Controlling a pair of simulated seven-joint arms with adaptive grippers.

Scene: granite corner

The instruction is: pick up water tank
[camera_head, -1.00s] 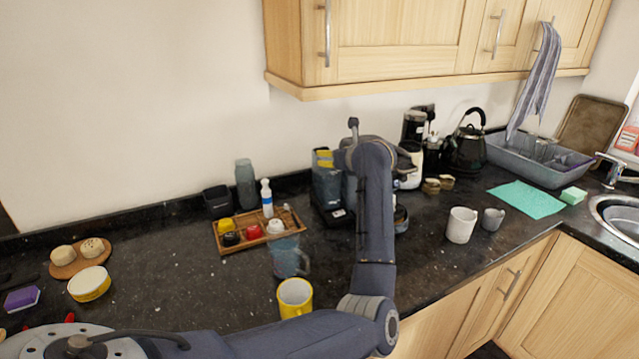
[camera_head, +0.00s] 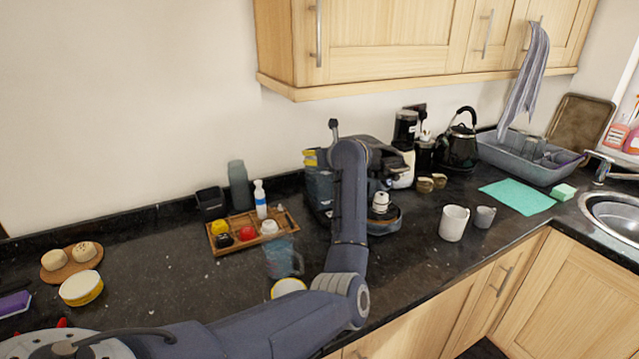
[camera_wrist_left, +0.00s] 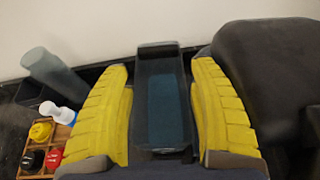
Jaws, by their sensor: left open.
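The water tank (camera_wrist_left: 165,105) is a tall, dark, see-through bluish box at the left side of the black coffee machine (camera_wrist_left: 270,75). In the wrist view it stands upright between the two yellow finger pads of my left gripper (camera_wrist_left: 163,88), with narrow gaps showing on both sides. In the head view the tank (camera_head: 319,188) is partly hidden behind my left arm, and the yellow pads of my left gripper (camera_head: 310,157) show at its top. My left gripper is open around the tank. My right gripper is out of view.
A wooden tray (camera_head: 215,248) with small cups and a bottle (camera_head: 261,199) lies left of the machine. A wall cupboard (camera_head: 390,45) hangs above.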

